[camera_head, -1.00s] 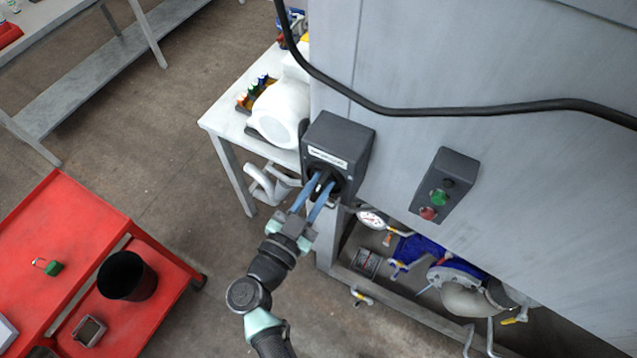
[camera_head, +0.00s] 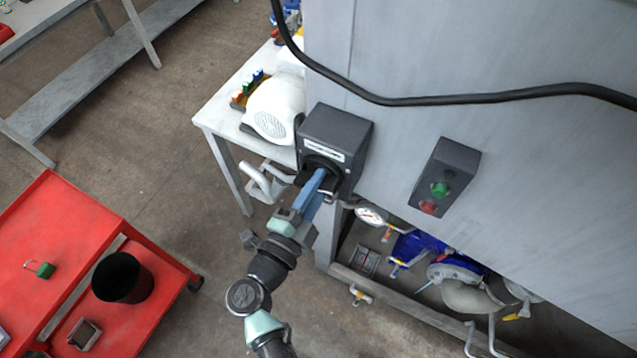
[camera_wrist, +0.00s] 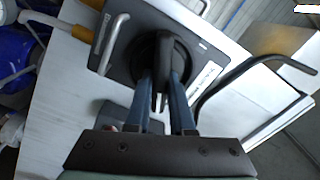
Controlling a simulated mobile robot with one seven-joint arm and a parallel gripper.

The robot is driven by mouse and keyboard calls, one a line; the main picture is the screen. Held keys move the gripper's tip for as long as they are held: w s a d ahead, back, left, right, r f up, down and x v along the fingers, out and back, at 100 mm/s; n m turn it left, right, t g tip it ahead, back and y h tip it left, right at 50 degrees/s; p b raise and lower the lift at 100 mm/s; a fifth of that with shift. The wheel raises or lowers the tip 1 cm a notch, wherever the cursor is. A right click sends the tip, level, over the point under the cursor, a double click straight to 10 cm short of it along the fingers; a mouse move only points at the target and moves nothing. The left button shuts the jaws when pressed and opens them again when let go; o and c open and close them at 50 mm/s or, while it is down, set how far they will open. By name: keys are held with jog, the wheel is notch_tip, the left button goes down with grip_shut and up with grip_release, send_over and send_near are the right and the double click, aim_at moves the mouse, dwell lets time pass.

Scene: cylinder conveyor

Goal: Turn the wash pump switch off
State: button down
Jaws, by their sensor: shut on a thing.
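The wash pump switch is a dark grey box (camera_head: 338,128) with a white label, fixed to the corner of the grey cabinet. Its round black rotary knob faces my arm. My gripper (camera_head: 319,182) reaches up to it from below, its blue fingers at the knob. In the wrist view the switch box (camera_wrist: 125,50) fills the upper middle, and the black knob handle (camera_wrist: 163,50) sits between the fingers of my gripper (camera_wrist: 164,82). The gripper is shut on the knob. The label is too small to read.
A second grey box with green and red buttons (camera_head: 443,178) is on the cabinet face to the right. A black cable (camera_head: 430,101) crosses above. A white table (camera_head: 220,120) stands behind left. A red cart (camera_head: 75,225) stands at lower left.

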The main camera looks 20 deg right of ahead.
jog(key=m, duration=0.1)
jog(key=m+b, duration=0.1)
jog(key=m, duration=0.2)
jog(key=shift+f+m+b, duration=0.25)
jog(key=shift+m+b, duration=0.05)
jog(key=shift+b, duration=0.1)
dwell(0.4)
jog(key=c, duration=0.8)
grip_release()
jog(key=b+v, duration=0.3)
jog(key=v, duration=1)
jog(key=shift+r, duration=0.1)
